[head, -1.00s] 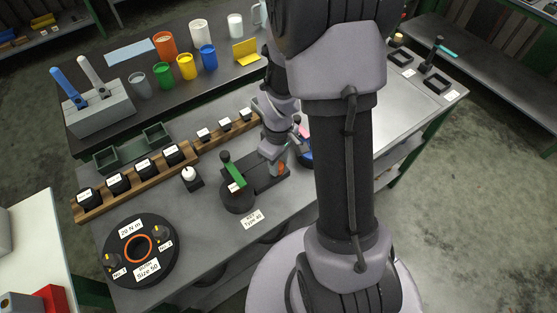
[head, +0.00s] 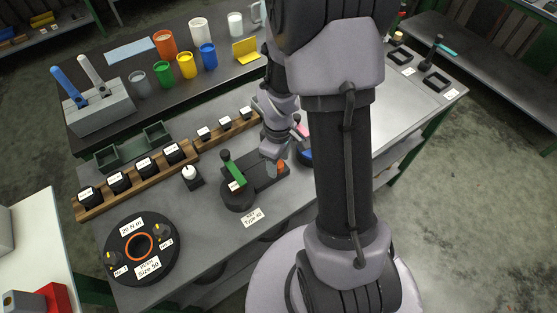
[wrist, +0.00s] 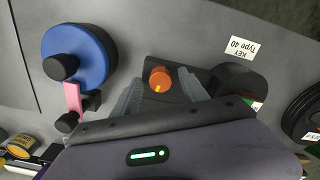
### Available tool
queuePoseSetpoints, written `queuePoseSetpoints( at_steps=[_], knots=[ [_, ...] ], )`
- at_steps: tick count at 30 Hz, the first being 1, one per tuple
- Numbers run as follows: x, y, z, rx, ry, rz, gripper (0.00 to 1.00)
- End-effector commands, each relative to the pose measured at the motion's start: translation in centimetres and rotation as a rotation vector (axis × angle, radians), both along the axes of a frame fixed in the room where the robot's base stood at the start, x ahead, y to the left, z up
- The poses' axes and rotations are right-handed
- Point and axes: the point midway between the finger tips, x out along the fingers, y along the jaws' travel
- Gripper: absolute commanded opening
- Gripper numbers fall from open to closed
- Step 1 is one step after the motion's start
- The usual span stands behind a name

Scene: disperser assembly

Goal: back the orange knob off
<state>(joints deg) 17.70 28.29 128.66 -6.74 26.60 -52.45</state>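The orange knob (wrist: 160,79) stands on a dark block (wrist: 172,72) in the wrist view, with a small yellow mark on it. In the head view the knob (head: 280,168) shows just beside my gripper (head: 272,155). In the wrist view my gripper (wrist: 160,84) is open, one finger on each side of the knob, with visible gaps. Whether the fingertips reach down to the knob's height cannot be told. The block joins a round black base (head: 238,197) with a green handle (head: 232,170).
A blue round device (wrist: 78,55) with a pink arm (wrist: 73,98) stands close to the fingers. A wooden rack (head: 150,178) with black blocks and a black dial plate (head: 140,278) stand to the left.

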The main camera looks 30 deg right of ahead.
Motion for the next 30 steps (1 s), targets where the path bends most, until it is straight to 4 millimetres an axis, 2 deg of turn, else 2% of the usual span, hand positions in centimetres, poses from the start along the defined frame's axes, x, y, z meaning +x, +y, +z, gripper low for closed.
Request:
queuePoseSetpoints(
  at_steps=[8,11,14,21,24,27,30],
  knots=[
    [0.0,0.0,0.1,0.000,0.000,0.000,0.51],
    [0.0,0.0,1.3,0.000,0.000,0.000,0.51],
    [0.1,0.0,3.9,-0.001,-0.003,-0.001,0.51],
    [0.1,0.0,12.1,-0.001,-0.003,-0.001,0.51],
    [0.1,0.0,14.7,-0.001,-0.003,-0.001,0.51],
    [0.0,0.0,16.4,0.000,-0.001,0.000,0.51],
    [0.0,0.0,17.3,-0.001,0.000,0.000,0.51]
  ],
)
